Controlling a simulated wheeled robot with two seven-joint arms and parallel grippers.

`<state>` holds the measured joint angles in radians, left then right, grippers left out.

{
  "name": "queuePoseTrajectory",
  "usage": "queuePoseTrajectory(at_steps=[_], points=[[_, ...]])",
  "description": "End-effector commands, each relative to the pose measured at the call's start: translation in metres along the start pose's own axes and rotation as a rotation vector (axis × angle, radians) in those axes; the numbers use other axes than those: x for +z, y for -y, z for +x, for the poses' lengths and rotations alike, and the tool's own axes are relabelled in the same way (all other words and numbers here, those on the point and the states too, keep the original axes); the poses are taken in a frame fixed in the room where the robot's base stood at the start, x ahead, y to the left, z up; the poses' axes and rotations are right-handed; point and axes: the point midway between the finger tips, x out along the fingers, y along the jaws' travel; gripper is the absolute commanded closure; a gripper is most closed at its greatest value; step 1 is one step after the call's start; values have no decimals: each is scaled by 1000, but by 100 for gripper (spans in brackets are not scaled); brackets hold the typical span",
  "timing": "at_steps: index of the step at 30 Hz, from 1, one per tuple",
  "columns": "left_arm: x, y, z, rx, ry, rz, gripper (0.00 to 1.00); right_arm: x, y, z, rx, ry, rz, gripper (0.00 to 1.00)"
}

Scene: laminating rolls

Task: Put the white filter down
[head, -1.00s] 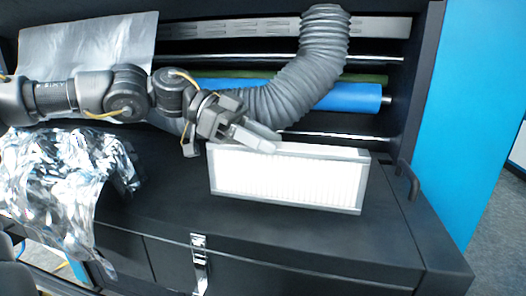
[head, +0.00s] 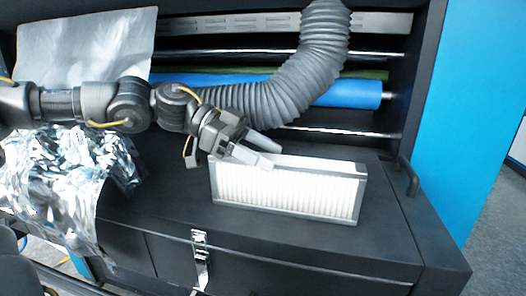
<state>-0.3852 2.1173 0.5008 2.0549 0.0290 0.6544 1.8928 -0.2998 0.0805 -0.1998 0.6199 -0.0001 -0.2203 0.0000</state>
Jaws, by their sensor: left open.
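The white filter (head: 290,192) is a pleated white block in a grey frame. It stands upright on its long edge on the black cabinet top (head: 180,215) in the head view. My left gripper (head: 262,152) is at the filter's upper left edge, with its fingers spread apart. One finger overlaps the near top edge and the other is behind it; whether they touch the filter I cannot tell. My right gripper is not in view.
A grey corrugated hose (head: 325,45) curves down behind the filter, in front of a blue roll (head: 345,95). Crumpled silver foil (head: 65,180) lies at the left. A black handle (head: 409,178) stands to the right. The cabinet top in front of the filter is clear.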

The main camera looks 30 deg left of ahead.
Motion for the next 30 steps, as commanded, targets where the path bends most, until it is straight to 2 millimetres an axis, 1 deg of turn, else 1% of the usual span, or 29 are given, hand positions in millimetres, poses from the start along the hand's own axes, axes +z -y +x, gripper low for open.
queuePoseTrajectory(at_steps=[4, 7, 11, 15, 21, 25, 30], points=[[-3, 0, -3, -1, -1, 1, 42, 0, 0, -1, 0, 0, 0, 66], [-2, 1, -14, -4, -3, 3, 42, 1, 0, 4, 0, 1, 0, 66], [-1, 1, -40, -5, -5, 4, 42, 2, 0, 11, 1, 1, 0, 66], [-1, 1, -71, -5, -5, 3, 42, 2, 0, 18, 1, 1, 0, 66], [-2, 1, -105, -3, -2, 2, 42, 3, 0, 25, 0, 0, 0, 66], [-2, 0, -116, -1, -2, 1, 42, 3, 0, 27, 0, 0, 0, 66], [-2, 0, -121, 0, -1, 0, 42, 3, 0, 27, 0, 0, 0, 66]])
